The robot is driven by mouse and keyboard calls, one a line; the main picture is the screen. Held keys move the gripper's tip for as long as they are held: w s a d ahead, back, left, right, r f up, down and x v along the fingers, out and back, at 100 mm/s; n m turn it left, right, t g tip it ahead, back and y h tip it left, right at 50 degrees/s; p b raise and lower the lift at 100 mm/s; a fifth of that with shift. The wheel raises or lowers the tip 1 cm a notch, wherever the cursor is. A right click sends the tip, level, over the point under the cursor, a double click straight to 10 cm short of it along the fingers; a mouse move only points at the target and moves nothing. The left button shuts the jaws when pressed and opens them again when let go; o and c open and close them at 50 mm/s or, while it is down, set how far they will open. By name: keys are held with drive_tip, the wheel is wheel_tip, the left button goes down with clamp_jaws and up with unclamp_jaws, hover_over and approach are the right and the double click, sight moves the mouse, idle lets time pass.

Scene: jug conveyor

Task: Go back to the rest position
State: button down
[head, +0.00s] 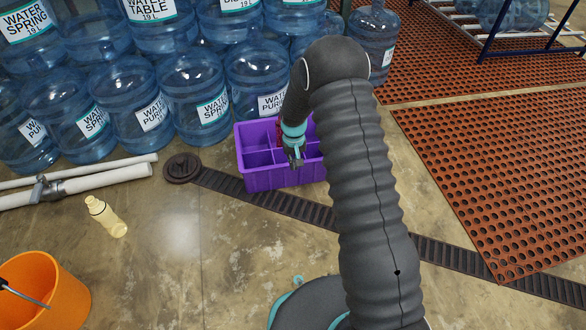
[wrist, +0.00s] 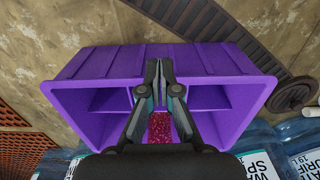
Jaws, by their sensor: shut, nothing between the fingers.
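My gripper (head: 295,158) hangs above the purple divided crate (head: 275,179) in the head view. In the wrist view my gripper (wrist: 158,70) has its fingertips close together, with nothing seen between them. The crate (wrist: 90,62) lies beneath it there, with several compartments. A red speckled thing (wrist: 159,127) shows between the finger bases, low in the crate. My gripper and arm hide part of the crate, so I cannot tell that thing's full shape.
Stacked blue water jugs (head: 193,92) stand behind the crate. A dark drain strip (head: 235,190) crosses the floor. A cream bottle (head: 106,216), an orange bucket (head: 48,290) and white pipes (head: 105,178) are at the left. Red perforated mats (head: 490,160) lie at the right.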

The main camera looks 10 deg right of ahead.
drive_tip(key=shift+r, duration=2.25)
drive_tip(key=s+d+g, duration=0.1)
drive_tip(key=s+g, duration=0.1)
drive_tip(key=s, duration=0.5)
drive_tip(key=s+d+r+t+p, duration=0.2)
drive_tip(key=s+r, duration=0.7)
drive_tip(key=r, duration=0.5)
drive_tip(key=s+d+r+m+t+p, duration=0.1)
drive_tip(key=s+d+r+t+p, duration=0.2)
drive_tip(key=s+r, duration=0.7)
drive_tip(key=s+d+r+t+p, duration=0.2)
drive_tip(key=s+r, duration=0.7)
drive_tip(key=r, duration=0.9)
drive_tip(key=shift+s+d+r+t+p, duration=0.15)
drive_tip(key=shift+s+d+t+p, duration=0.15)
drive_tip(key=shift+p, duration=0.4)
